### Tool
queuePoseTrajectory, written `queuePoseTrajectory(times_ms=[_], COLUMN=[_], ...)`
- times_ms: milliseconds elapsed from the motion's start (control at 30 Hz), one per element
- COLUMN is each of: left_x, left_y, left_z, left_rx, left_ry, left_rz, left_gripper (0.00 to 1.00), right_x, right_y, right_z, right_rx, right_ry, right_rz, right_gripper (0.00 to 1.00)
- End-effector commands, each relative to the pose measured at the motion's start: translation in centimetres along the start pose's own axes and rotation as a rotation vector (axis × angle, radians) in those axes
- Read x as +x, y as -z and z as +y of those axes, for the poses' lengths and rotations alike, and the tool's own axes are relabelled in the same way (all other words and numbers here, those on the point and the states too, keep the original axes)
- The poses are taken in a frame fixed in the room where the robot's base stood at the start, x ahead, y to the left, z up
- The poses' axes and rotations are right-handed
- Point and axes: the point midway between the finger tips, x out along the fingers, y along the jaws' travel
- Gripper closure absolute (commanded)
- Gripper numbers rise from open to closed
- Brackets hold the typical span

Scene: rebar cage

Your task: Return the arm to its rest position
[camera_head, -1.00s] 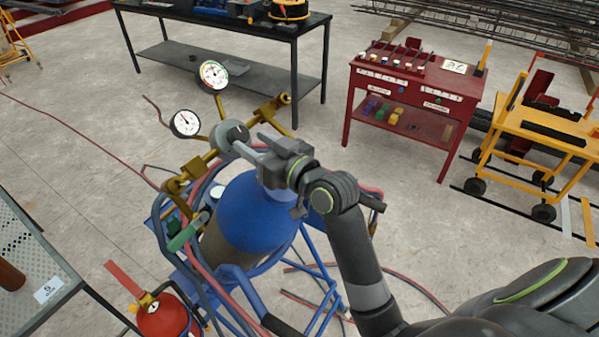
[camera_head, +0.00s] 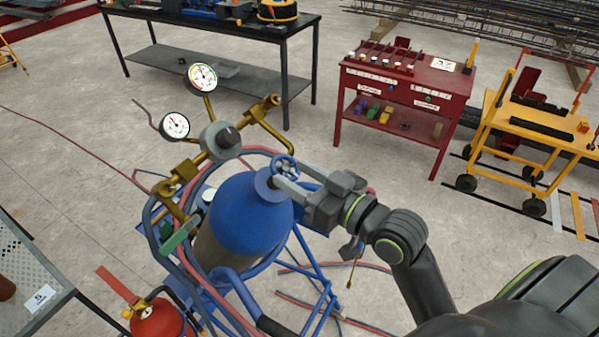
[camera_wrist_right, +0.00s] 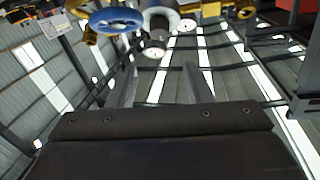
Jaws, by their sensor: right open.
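My right gripper (camera_head: 288,187) is open and empty in the head view. Its fingers show in front of the upper right side of the blue gas cylinder (camera_head: 250,218), close to the blue valve handwheel (camera_head: 284,168). I cannot tell whether they touch. In the right wrist view, the open fingers (camera_wrist_right: 160,90) have nothing between them. The blue handwheel (camera_wrist_right: 117,20) and a grey regulator knob (camera_wrist_right: 158,22) show beyond them. In the head view, the brass regulator with its grey knob (camera_head: 221,139) and two gauges (camera_head: 202,77) sits left of the gripper. My left gripper is not in view.
The cylinder stands in a blue cart (camera_head: 318,265) with red and blue hoses around it. A red fire extinguisher (camera_head: 160,319) and a perforated table (camera_head: 28,268) are at lower left. A dark workbench (camera_head: 225,22), red cabinet (camera_head: 440,82) and yellow cart (camera_head: 525,120) stand behind.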

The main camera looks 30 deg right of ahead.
Motion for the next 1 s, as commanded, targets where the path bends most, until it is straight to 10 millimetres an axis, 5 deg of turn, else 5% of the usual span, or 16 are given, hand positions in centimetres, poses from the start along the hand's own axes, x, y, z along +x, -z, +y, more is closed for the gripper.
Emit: queuePoseTrajectory(times_ms=[533,633,733,900,1000], left_x=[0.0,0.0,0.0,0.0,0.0], left_y=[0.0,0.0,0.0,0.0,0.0], left_z=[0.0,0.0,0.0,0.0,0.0], left_rx=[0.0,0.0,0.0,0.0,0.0], left_ry=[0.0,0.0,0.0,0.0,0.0], left_rz=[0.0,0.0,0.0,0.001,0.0], left_gripper=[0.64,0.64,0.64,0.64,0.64], right_x=[-0.3,-1.4,-4.3,-11.7,-16.3], right_y=[-1.1,-4.7,-10.3,-18.7,-21.9], right_z=[0.4,1.5,3.1,5.0,5.4], right_rx=[-0.002,-0.003,-0.003,0.012,0.028], right_ry=[-0.022,-0.086,-0.192,-0.375,-0.461], right_rz=[-0.038,-0.165,-0.379,-0.757,-0.942], right_gripper=[0.54,0.54,0.54,0.54,0.54])
